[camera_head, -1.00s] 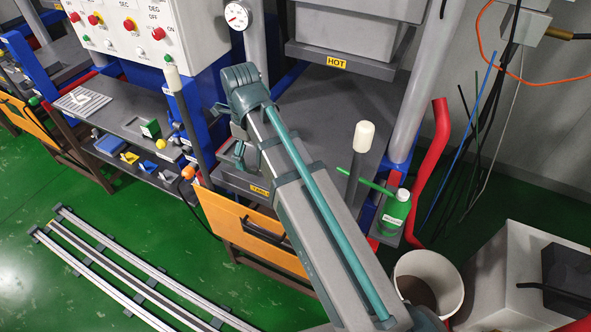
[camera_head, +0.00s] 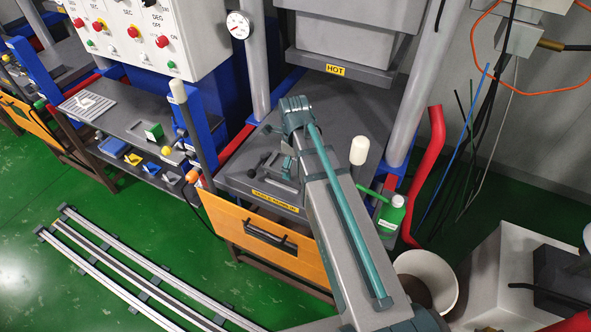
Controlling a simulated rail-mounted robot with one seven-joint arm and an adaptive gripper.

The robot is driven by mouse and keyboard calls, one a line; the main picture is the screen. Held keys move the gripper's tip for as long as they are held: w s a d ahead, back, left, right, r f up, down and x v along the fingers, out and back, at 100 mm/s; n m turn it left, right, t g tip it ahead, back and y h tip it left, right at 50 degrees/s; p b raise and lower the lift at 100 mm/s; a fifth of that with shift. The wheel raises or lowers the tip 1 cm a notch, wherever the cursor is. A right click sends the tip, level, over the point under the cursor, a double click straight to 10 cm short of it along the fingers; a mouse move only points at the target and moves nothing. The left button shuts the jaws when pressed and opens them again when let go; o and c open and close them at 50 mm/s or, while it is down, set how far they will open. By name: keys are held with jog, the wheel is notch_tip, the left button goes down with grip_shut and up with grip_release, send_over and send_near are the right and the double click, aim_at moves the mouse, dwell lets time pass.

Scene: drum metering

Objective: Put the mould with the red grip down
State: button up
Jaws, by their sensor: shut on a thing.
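My gripper (camera_head: 287,166) is mostly hidden behind my own arm. Only a small teal part of it shows, low over the dark press table (camera_head: 236,180). It is shut on the mould (camera_head: 270,168), which seems to be the flat grey piece beside that teal part. No red grip can be made out; my arm may cover it. A small black knob (camera_head: 252,173) shows at the left of the grey piece. I cannot tell whether the mould touches the table.
The hot upper block (camera_head: 350,35) hangs above and behind the table. A grey column (camera_head: 250,75) with a gauge rises at the left. An orange panel (camera_head: 225,220) fronts the table.

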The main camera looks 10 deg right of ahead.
aim_at(295, 168)
jog(key=shift+d+f+p, duration=0.3)
jog(key=shift+f+p, duration=0.1)
jog(key=shift+f, duration=0.1)
jog(key=shift+f+p, duration=0.6)
jog(key=shift+f, duration=0.7)
jog(key=shift+f, duration=0.2)
jog(key=o, duration=1.4)
jog(key=shift+r, duration=0.15)
notch_tip(295, 168, up, 12)
jog(key=b, duration=0.4)
